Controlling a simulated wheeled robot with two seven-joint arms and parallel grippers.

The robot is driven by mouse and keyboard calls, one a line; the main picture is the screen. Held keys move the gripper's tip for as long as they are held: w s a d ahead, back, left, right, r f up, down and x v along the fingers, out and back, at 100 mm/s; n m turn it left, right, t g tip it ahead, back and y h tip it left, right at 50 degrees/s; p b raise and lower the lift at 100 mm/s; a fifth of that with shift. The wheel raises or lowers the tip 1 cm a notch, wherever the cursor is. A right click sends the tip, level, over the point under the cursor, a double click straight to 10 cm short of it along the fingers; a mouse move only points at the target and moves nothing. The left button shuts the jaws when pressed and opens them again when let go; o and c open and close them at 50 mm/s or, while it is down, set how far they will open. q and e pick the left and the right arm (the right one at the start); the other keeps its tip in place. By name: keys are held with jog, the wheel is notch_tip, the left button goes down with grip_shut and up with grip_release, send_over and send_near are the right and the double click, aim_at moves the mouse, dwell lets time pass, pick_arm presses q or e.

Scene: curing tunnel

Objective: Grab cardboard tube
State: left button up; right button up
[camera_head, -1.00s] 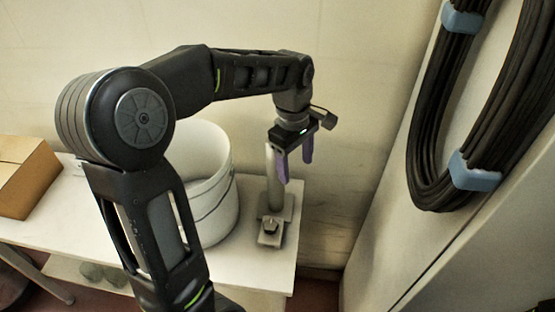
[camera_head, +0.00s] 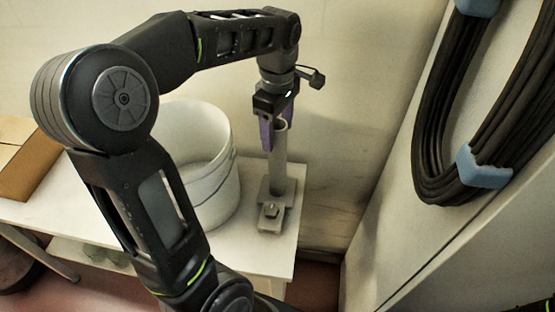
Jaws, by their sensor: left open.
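A pale grey-beige tube (camera_head: 279,165), the only tube-like thing on the table, stands upright on a grey base (camera_head: 286,196) near the table's right end. Its open rim shows at the top. My left gripper (camera_head: 277,130) is open at the tube's upper end, with purple fingers pointing down. One finger is just left of the tube; the other is partly hidden behind the rim. I cannot tell whether the tube is fully between them or touched.
A white bucket (camera_head: 215,190) stands close left of the tube on the white table (camera_head: 262,250). A cardboard box (camera_head: 28,165) is at the far left. A small block with a knob (camera_head: 270,213) is before the tube. Black cable coils (camera_head: 430,140) hang on the right panel.

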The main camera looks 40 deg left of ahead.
aim_at(278, 146)
pick_arm(q)
notch_tip(278, 146, down, 5)
jog(key=shift+d+f+p, duration=0.1)
jog(key=shift+p, duration=0.55)
jog(key=shift+c, duration=0.4)
grip_shut()
dwell(0.5)
